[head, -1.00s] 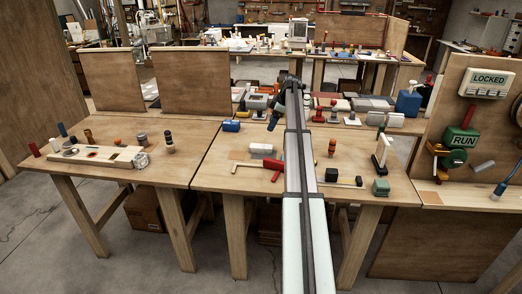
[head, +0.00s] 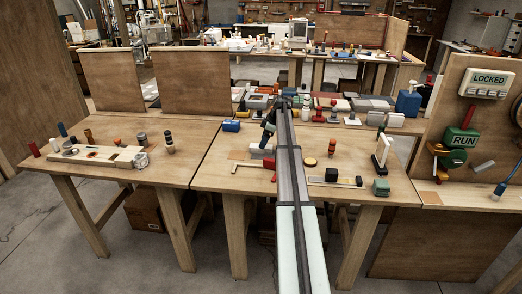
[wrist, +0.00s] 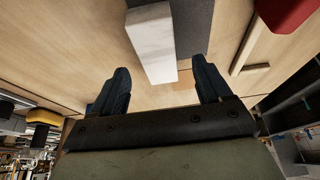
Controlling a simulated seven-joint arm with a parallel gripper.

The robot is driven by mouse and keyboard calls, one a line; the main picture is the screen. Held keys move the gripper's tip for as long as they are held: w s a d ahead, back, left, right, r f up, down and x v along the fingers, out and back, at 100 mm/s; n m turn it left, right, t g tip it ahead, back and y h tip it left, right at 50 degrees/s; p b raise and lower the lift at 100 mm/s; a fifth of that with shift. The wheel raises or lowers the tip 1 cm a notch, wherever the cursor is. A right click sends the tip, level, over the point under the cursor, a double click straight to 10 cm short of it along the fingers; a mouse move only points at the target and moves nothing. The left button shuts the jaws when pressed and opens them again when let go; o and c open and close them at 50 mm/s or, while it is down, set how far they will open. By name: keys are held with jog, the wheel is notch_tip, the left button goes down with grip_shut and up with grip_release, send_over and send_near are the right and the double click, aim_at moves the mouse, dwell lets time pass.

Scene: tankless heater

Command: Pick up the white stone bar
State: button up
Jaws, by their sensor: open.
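The white stone bar (head: 257,151) lies on the right half of the workbench, partly hidden by my gripper in the head view. In the wrist view, the pale bar (wrist: 150,42) extends from the top edge down between my fingers. My gripper (wrist: 160,66) is open, with a dark finger to each side of the bar's near end and visible gaps beside it. In the head view, my gripper (head: 267,138) points down just above the bar. I cannot tell the exact height between fingertips and bar.
A red-headed tool (head: 270,163) lies close to the bar; its red part (wrist: 285,12) shows in the wrist view. Several items crowd the bench's back. Bare wood lies left of the bar.

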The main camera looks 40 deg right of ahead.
jog(key=shift+x, duration=1.5)
jog(key=shift+d+f, duration=0.1)
jog(key=shift+f, duration=0.15)
jog(key=c, duration=1.4)
jog(key=shift+o, duration=0.2)
